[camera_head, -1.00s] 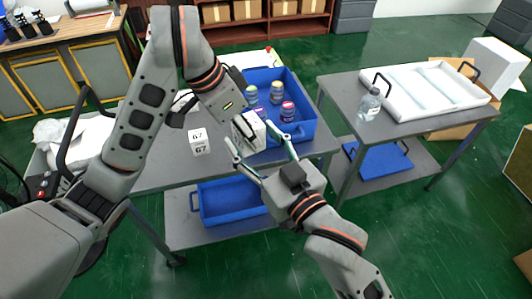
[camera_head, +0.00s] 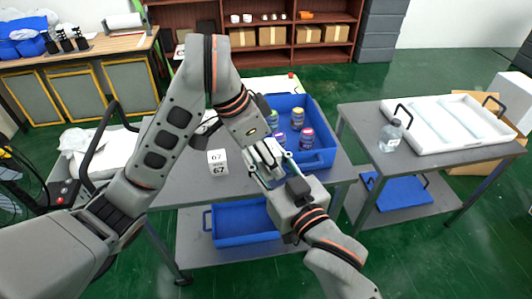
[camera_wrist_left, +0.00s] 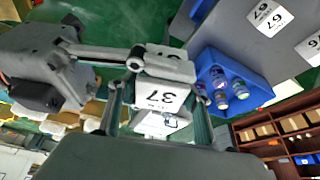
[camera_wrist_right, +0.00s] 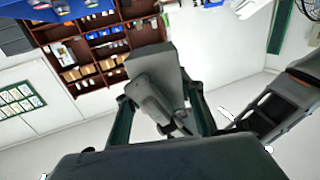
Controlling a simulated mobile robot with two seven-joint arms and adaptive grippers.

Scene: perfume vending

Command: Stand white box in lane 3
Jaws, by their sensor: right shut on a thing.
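A white box (camera_wrist_left: 162,100) marked 37 is held between my two grippers in front of the blue bin. In the head view it is a small white patch (camera_head: 262,153), partly hidden by fingers. My right gripper (camera_head: 269,168) is shut on it from the lower right. My left gripper (camera_head: 263,146) comes down from above. Its fingers (camera_wrist_left: 158,118) are spread on both sides of the box, apparently with small gaps. In the right wrist view, a grey body, apparently my left gripper (camera_wrist_right: 155,85), hides the box. I cannot make out a lane 3.
The blue bin (camera_head: 322,157) holds several bottles. At right, a second table bears a clear bottle (camera_head: 391,136) and a white divided tray (camera_head: 437,146). A blue bin (camera_head: 240,240) sits on the lower shelf.

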